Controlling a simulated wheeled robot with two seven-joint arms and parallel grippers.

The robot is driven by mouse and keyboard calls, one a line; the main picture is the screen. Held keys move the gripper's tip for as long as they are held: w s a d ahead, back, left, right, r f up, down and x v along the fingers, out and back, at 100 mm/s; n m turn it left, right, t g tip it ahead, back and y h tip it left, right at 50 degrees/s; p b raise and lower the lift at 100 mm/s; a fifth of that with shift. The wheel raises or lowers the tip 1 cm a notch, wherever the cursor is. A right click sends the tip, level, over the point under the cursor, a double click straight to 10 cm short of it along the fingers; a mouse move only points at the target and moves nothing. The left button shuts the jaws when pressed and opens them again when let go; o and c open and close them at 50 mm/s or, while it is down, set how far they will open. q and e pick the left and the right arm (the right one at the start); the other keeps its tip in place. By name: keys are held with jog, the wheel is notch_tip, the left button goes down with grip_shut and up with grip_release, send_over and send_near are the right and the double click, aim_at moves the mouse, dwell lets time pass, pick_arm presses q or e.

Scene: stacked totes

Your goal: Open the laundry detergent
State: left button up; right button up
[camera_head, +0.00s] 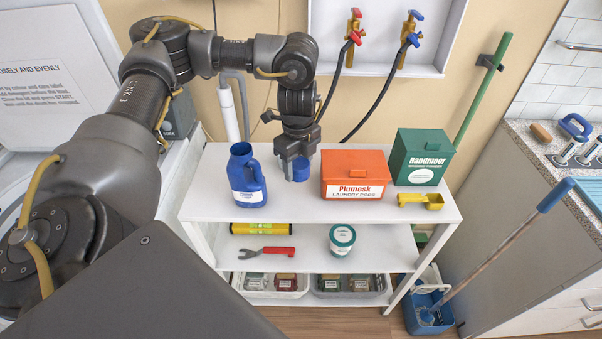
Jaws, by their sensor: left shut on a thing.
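The laundry detergent is most likely the blue jug (247,181) with a white label, standing upright on the white shelf's top (215,207). My left gripper (294,169) is to the right of the jug, apart from it, pointing down close to the shelf top. It is shut on a small blue piece that looks like a cap (301,171). Whether this cap touches the shelf is unclear. The jug's top end shows as a blue neck; its opening is too small to make out. My right gripper is not in view.
An orange Plumesk box (355,178) stands just right of my gripper. Beyond it are a green Handmoor box (421,157) and a yellow scoop (421,200). Lower shelves hold a level (261,229), a red-handled tool (266,253) and a white-green tub (342,239).

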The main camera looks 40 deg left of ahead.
pick_arm(q)
jog(key=w+a+f, duration=0.1)
jog(key=f, duration=0.1)
jog(key=w+a+f, duration=0.2)
jog(key=w+f, duration=0.1)
jog(key=shift+f+b, duration=0.3)
jog(key=shift+b, duration=0.05)
jog(key=shift+w+a+f, duration=0.1)
jog(key=shift+f, duration=0.85)
jog(key=shift+w+a+f, duration=0.1)
jog(key=shift+f, duration=0.8)
jog(key=shift+d, duration=0.1)
jog(key=o, duration=1.1)
jog(key=shift+f, duration=0.1)
notch_tip(320, 180, up, 12)
jog(key=shift+r+p, duration=0.2)
jog(key=shift+p, duration=0.3)
